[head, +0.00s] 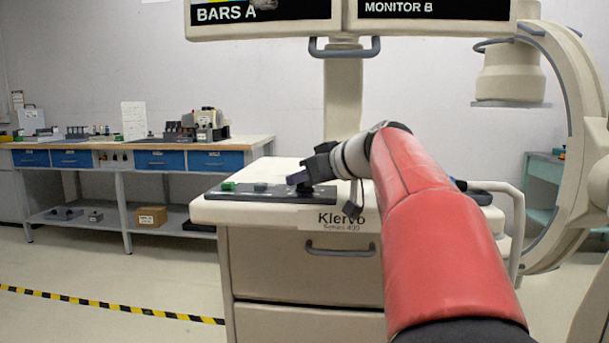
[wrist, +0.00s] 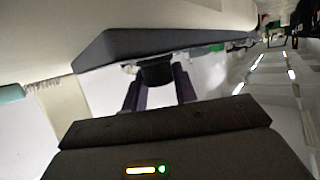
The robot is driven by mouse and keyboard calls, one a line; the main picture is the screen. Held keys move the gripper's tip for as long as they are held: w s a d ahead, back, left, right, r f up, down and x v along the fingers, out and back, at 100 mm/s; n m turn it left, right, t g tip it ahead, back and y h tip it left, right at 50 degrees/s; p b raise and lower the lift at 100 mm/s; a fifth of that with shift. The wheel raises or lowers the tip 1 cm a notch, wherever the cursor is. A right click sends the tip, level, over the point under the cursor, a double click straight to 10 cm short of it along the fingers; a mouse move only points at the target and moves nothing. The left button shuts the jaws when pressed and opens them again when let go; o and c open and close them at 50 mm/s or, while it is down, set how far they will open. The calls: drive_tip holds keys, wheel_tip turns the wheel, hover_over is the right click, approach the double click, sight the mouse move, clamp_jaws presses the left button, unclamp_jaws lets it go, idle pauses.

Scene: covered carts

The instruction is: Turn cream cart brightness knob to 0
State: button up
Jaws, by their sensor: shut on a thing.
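The cream cart (head: 245,214) stands ahead in the head view, with a "Klervo Series 400" label on its front edge. A dark control panel (head: 245,196) lies on its top, with a green button (head: 228,186) and a grey button (head: 260,187) to the left. The panel (wrist: 150,42) shows tilted behind the knob. The knob's pointer and any scale markings cannot be made out.
Two monitors, "BARS A" (head: 262,12) and "MONITOR B" (head: 432,9), hang above the cart on a column (head: 343,95). A large C-shaped arm (head: 555,262) stands at right. A workbench (head: 130,144) with blue drawers is at left. Floor with striped tape lies between.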

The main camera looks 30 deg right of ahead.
drive_tip(key=shift+f+n+g+y+p, duration=0.15)
drive_tip(key=shift+n+g+y+p, duration=0.25)
drive_tip(key=shift+n+y, duration=0.45)
drive_tip(key=o, duration=1)
drive_tip(key=shift+v, duration=3.9)
drive_tip(key=shift+d, duration=0.15)
